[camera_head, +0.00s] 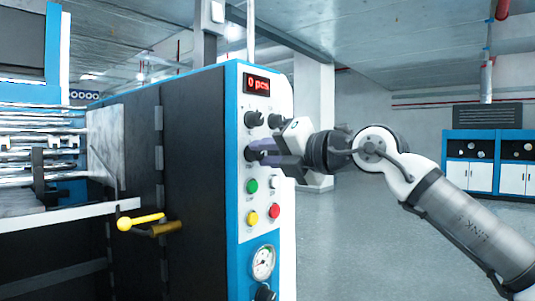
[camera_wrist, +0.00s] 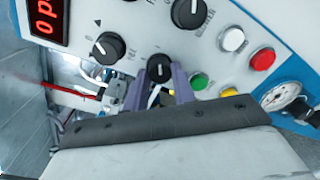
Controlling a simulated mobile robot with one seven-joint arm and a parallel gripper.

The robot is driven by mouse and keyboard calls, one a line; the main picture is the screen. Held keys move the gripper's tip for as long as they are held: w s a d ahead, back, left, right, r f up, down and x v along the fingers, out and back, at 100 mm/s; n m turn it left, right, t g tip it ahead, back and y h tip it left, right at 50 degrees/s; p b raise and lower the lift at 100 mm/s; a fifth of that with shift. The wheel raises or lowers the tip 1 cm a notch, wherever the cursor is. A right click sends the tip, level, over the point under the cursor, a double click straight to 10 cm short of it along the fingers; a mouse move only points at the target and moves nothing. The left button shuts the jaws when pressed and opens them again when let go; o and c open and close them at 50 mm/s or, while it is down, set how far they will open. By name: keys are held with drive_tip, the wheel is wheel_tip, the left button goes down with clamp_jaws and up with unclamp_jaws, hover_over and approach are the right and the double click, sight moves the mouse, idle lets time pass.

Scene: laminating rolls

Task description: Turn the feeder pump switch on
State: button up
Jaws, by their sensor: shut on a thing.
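My gripper (camera_head: 260,149) is at the control panel (camera_head: 243,214), with its purple fingers shut on a black rotary switch (camera_head: 250,153). This is the lower left knob of the panel. In the wrist view the same switch (camera_wrist: 158,68) sits between the two fingertips (camera_wrist: 159,78), with a white pointer line on its face. Its label is hidden or too small to read, so I cannot confirm its name or its on and off marks.
A second knob (camera_wrist: 108,47) and a third knob (camera_wrist: 188,12) are close by. Green (camera_head: 252,186), white (camera_head: 275,184), yellow (camera_head: 252,217) and red (camera_head: 274,211) buttons lie below, above a gauge (camera_head: 263,262). A red display (camera_head: 257,84) is at the top. A yellow-tipped lever (camera_head: 126,223) sticks out left.

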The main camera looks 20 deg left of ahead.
drive_tip(key=o, duration=1)
drive_tip(key=shift+d, duration=0.1)
drive_tip(key=b+v, duration=0.1)
drive_tip(key=v, duration=1.2)
drive_tip(key=shift+d+b, duration=0.3)
drive_tip(key=shift+b, duration=0.05)
drive_tip(key=shift+s, duration=0.1)
